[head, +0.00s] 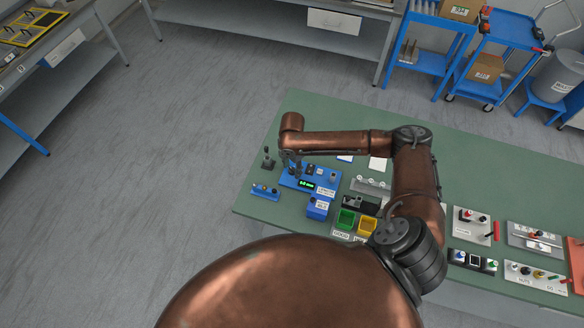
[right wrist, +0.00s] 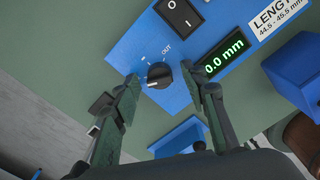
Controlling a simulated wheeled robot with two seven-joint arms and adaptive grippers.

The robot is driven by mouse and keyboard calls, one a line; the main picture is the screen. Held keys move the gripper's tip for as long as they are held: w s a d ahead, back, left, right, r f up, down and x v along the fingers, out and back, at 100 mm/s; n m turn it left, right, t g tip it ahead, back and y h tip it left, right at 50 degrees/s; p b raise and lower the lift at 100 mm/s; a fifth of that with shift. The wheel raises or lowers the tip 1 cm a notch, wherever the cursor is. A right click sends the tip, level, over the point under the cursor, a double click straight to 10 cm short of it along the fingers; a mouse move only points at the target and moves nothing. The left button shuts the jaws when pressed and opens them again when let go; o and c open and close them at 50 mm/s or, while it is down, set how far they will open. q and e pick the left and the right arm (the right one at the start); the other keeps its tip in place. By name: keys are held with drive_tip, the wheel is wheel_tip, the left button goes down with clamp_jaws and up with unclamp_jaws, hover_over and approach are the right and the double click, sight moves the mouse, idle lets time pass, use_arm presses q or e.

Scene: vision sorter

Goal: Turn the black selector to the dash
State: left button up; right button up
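The black selector (right wrist: 159,75) is a round knob on the blue panel (right wrist: 125,48), with "OUT" printed beside it; other small marks around it are hard to read. The knob's exact pointing is too small to tell. My right gripper (right wrist: 161,72) is open, its two fingers on either side of the knob with gaps between. In the head view the right gripper (head: 291,163) is over the left part of the blue device (head: 325,191) on the green table, and the selector cannot be made out there. My left gripper is not in view.
A black rocker switch (right wrist: 179,14) and a display reading 0.0 mm (right wrist: 224,51) sit close to the selector. A blue box (right wrist: 296,72) stands beside the panel. Green (head: 346,219) and yellow (head: 367,226) bins stand nearby. The table's left edge (head: 262,160) is close.

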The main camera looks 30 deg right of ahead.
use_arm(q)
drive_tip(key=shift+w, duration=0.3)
use_arm(e)
drive_tip(key=shift+c, duration=0.5)
clamp_jaws()
drive_tip(key=shift+r+m+p, duration=0.15)
drive_tip(key=shift+m+p, duration=0.25)
drive_tip(key=shift+p, duration=0.35)
drive_tip(key=m+p, duration=0.8)
drive_tip(key=p, duration=0.3)
use_arm(q)
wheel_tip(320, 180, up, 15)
drive_tip(key=p, duration=0.2)
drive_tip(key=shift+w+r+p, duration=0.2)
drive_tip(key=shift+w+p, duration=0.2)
use_arm(e)
drive_tip(key=shift+m, duration=1.6)
drive_tip(key=shift+o, duration=0.5)
unclamp_jaws()
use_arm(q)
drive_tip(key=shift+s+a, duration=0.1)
